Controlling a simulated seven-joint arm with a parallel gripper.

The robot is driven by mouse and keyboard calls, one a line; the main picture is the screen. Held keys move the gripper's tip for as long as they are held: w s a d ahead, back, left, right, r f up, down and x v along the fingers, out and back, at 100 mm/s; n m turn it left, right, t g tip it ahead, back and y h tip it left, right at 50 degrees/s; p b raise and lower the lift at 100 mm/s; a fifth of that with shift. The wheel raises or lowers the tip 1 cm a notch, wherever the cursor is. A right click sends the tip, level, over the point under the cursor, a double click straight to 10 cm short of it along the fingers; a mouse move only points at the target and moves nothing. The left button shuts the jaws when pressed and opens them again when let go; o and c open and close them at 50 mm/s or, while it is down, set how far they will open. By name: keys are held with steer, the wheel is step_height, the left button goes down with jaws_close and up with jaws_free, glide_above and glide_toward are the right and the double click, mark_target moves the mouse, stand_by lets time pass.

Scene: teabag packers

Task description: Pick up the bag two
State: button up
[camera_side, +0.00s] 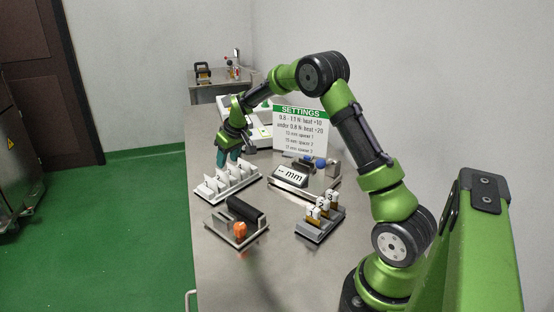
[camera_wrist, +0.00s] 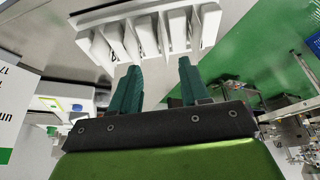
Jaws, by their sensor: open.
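A white rack (camera_side: 242,189) stands on the table at the left of the side view and holds several thin white bags (camera_side: 222,182) upright in a row. In the wrist view the bags (camera_wrist: 146,36) span the top of the picture, tilted in the rack (camera_wrist: 212,24). I cannot read which one is bag two. My gripper (camera_side: 229,159), with teal fingers, is above the far end of the rack. In the wrist view my gripper (camera_wrist: 160,66) is open, its fingers apart and pointing at the bags, with no bag between them.
A tray with a black roller and orange part (camera_side: 239,230) sits in front of the rack. A holder with numbered bottles (camera_side: 321,216) stands to the right. A "mm" display (camera_side: 290,177) and a settings sign (camera_side: 300,130) are behind. Bare table lies between the trays.

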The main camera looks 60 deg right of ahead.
mark_target(222, 171)
steer(key=shift+a+x, duration=0.15)
steer(key=shift+x, duration=1.3)
steer(key=shift+a+x, duration=0.2)
steer(key=shift+x, duration=1.3)
steer(key=shift+w, duration=0.15)
jaws_close()
